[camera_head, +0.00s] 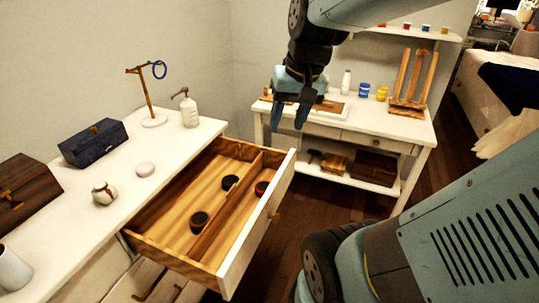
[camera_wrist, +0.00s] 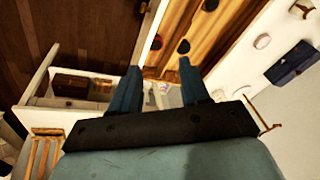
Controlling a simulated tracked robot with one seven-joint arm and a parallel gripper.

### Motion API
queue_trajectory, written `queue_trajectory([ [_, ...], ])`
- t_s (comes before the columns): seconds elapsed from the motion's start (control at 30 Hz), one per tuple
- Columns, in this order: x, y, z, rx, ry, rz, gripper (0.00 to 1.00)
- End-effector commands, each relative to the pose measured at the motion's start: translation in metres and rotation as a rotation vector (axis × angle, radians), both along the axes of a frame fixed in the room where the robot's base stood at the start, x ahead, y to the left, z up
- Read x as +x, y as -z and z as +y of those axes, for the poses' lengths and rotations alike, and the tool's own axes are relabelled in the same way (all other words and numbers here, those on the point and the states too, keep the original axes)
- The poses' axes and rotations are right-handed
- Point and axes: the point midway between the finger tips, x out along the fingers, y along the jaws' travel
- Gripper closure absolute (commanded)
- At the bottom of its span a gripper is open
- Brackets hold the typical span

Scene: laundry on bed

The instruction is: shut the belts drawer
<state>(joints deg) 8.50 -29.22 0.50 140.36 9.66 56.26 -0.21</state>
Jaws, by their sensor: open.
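The belts drawer (camera_head: 283,184) is pulled out from the white dresser (camera_head: 72,225). Its wooden inside has a divider, and several dark rolled belts lie in it, one with red on it (camera_head: 262,188). A small wooden knob (camera_head: 274,216) is on its white front. The drawer also shows in the wrist view (camera_wrist: 212,35). My gripper (camera_head: 290,118) is open and empty. It hangs in the air beyond the drawer's far front corner, apart from it. In the wrist view both blue fingers (camera_wrist: 158,85) are spread, with nothing between them.
On the dresser top are a dark blue box (camera_head: 93,143), a brown box (camera_head: 25,192), a pump bottle (camera_head: 189,110) and a hook stand (camera_head: 150,100). A white desk (camera_head: 420,130) with jars stands behind my gripper. Bare floor (camera_head: 300,222) lies before the drawer.

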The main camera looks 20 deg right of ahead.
Motion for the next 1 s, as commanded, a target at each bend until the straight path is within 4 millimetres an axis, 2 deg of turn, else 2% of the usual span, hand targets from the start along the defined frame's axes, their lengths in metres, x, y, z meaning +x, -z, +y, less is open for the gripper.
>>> queue_trajectory([
  [0.07, 0.01, 0.012, -0.005, 0.048, 0.049, 0.063, 0.62],
  [0.47, 0.051, 0.062, -0.029, 0.312, 0.284, 0.32, 1.0],
  [1.0, 0.099, 0.14, -0.084, 0.739, 0.622, 0.581, 1.0],
])
